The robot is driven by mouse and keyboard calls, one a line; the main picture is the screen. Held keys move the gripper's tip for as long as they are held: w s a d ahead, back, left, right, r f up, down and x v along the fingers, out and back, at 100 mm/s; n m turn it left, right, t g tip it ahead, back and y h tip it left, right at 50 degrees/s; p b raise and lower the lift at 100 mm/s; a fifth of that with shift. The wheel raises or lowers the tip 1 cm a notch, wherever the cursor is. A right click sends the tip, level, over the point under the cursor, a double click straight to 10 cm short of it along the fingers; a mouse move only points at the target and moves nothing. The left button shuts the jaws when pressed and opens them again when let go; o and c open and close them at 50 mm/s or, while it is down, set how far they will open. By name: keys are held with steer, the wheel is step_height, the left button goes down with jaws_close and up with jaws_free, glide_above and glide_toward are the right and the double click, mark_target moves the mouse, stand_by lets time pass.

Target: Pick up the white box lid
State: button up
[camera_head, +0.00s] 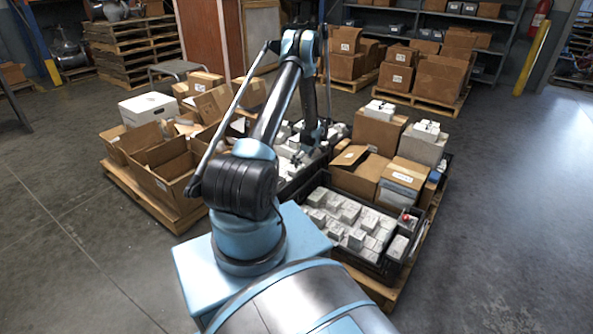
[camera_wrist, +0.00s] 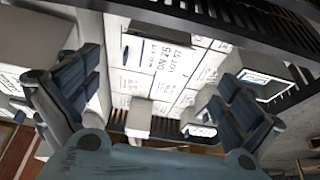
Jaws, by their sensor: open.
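A white box (camera_head: 148,106) with a flat pale top stands at the back left of the left pallet in the head view. I cannot tell whether that top is a separate lid. My gripper (camera_wrist: 158,75) is open in the wrist view, one finger at each side, nothing between them at the fingertips. Beyond the fingers are white cartons (camera_wrist: 150,55), some with printed labels, in a black slatted crate (camera_wrist: 215,22). In the head view my gripper is over the rear black crate, partly hidden by my arm. The white box is well to its left.
Open brown cartons (camera_head: 160,165) crowd the left pallet. A front black crate (camera_head: 345,258) holds several small white boxes. Brown cartons (camera_head: 378,130) stand on the right pallet. Shelves and more pallets line the back; the floor (camera_head: 520,230) at right is clear.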

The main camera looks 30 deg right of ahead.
steer(key=shift+w+x, duration=0.15)
steer(key=shift+x, duration=1.25)
steer(key=shift+w+x, duration=0.2)
steer(key=shift+x, duration=1.25)
steer(key=shift+d+r, duration=0.15)
steer(key=c, duration=0.8)
steer(key=shift+c, duration=0.2)
steer(key=shift+r, duration=0.1)
